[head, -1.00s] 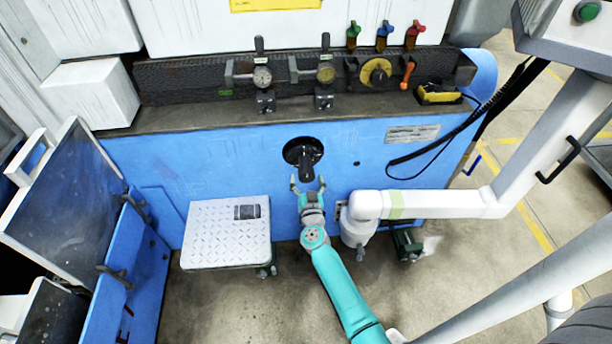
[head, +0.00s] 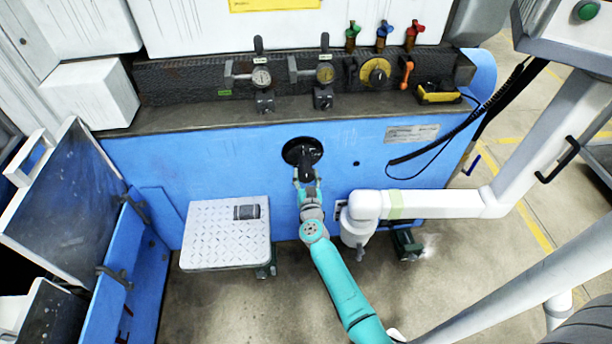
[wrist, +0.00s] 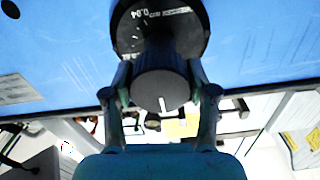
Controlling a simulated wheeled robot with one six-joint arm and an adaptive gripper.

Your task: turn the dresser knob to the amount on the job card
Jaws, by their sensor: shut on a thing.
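The dresser knob (head: 304,152) is black and juts from a round black dial on the blue machine front. In the wrist view the knob (wrist: 160,92) shows a white line on its end face. The dial behind it (wrist: 133,25) carries white ticks and the figure 0.04; other figures are too small or cut off to read. My gripper (head: 307,182) is shut on the knob, with one finger on each side; its fingers also show in the wrist view (wrist: 160,82). I see no card that I can identify as the job card.
A tread-plate step (head: 225,235) is at lower left. A white jointed arm (head: 440,204) is close to the right of my gripper.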

